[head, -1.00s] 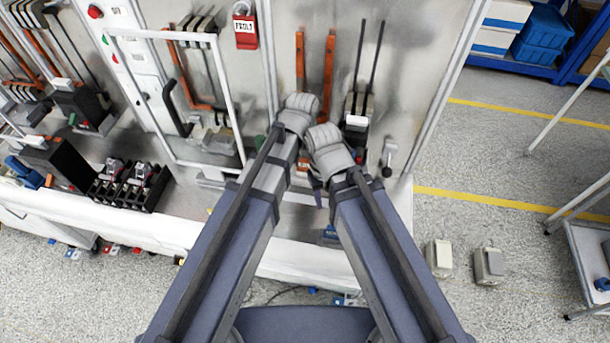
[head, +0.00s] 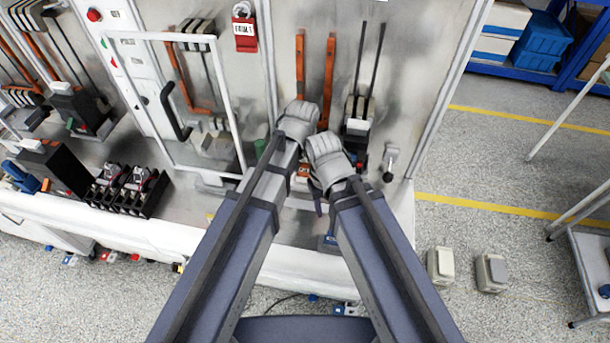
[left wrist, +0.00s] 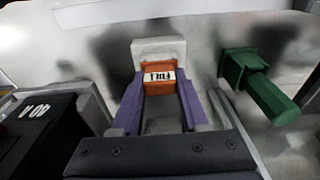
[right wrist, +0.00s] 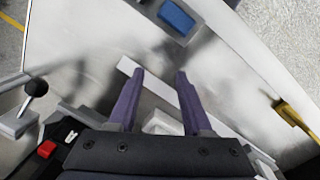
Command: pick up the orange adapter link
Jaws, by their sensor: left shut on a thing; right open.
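The orange adapter link (left wrist: 161,82) is a small orange block with a white printed label. In the left wrist view it sits between the purple fingers of my left gripper (left wrist: 160,92), which are shut on it from both sides. A pale grey block stands directly behind it; I cannot tell whether they touch. In the head view a small orange patch (head: 304,171) shows between my two wrists, mostly hidden by them. My right gripper (right wrist: 155,92) is open and empty above the pale bench surface.
A green part (left wrist: 262,85) stands right of the link, and a black labelled block (left wrist: 42,125) is at left. In the right wrist view are a blue block (right wrist: 177,16), a black-knobbed lever (right wrist: 36,88) and a yellow part (right wrist: 293,115). My wrists are close together.

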